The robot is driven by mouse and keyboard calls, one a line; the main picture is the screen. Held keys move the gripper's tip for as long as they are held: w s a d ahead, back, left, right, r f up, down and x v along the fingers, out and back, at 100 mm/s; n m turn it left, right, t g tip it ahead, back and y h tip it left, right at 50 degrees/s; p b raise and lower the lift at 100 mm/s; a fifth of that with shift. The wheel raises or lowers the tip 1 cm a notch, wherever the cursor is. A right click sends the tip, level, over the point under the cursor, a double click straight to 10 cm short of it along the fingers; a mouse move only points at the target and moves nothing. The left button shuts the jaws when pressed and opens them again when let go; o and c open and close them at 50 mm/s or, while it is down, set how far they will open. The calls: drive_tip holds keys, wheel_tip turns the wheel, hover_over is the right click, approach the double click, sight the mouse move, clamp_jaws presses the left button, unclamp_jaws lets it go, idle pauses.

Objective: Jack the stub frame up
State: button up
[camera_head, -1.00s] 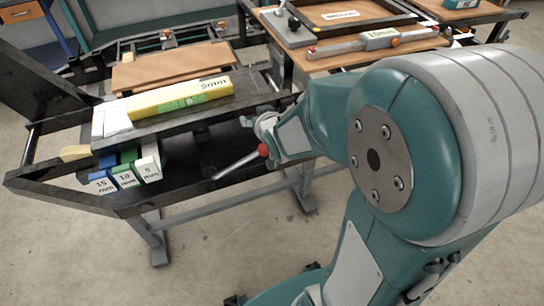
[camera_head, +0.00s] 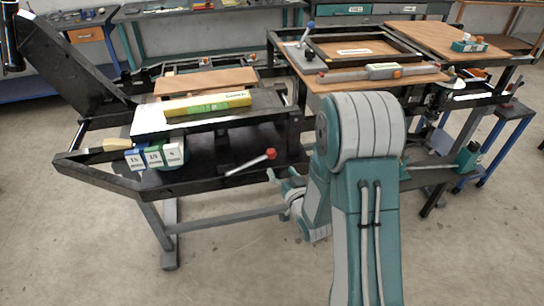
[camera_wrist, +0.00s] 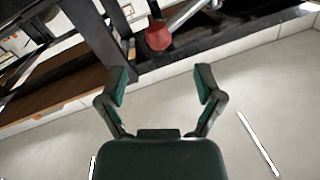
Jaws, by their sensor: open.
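The black stub frame (camera_head: 108,182) stands at the left on legs, with a sloped black panel at its back left. A grey lever (camera_head: 246,165) with a red knob (camera_head: 271,153) sticks out of its front side, angled up to the right. In the wrist view the red knob (camera_wrist: 158,36) shows beyond the fingers, with the grey rod running up and right from it. My gripper (camera_head: 279,180) is below and a little right of the knob in the head view. In the wrist view its fingers (camera_wrist: 162,84) are apart with nothing between them.
On the frame lie a yellow-green block (camera_head: 207,103) and a brown board (camera_head: 205,82). Labelled blue, green and white blocks (camera_head: 153,156) sit at its front left. A workbench with a level-like bar (camera_head: 383,71) stands right. Concrete floor (camera_head: 240,260) is clear in front.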

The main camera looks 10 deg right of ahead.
sight(273, 158)
drive_tip(key=w, duration=0.5)
drive_tip(key=w+a, duration=0.1)
drive_tip(key=w, duration=0.2)
drive_tip(key=shift+w+a, duration=0.1)
drive_tip(key=shift+c, duration=0.4)
clamp_jaws()
